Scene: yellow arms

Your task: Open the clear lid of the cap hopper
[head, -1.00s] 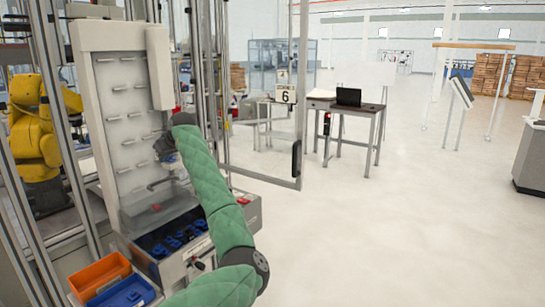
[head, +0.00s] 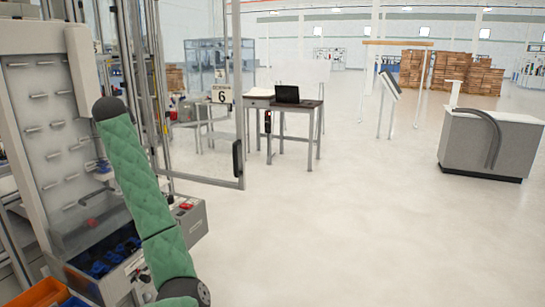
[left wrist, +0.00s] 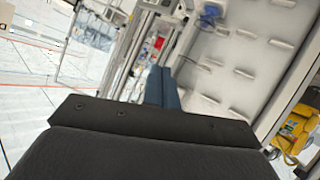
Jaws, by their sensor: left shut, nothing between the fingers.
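The cap hopper (head: 120,289) is a grey bin at the lower left of the head view, with blue caps (head: 103,266) inside. Its clear lid (head: 75,236) is a see-through panel above and behind the caps. I cannot tell its exact angle. My green-sleeved left arm passes in front of the hopper's right part. In the head view, my left gripper is mostly hidden behind this arm. In the left wrist view, the left gripper (left wrist: 161,72) has its blue-grey fingers together and empty, near the white pegged panel. Contact with the lid is not visible. My right gripper is not in view.
The white pegged panel (head: 48,125) rises behind the hopper, among metal posts. An orange bin (head: 40,294) stands at the lower left. A framed door (head: 238,160) stands open right of the machine. The floor (head: 340,230) on the right is clear.

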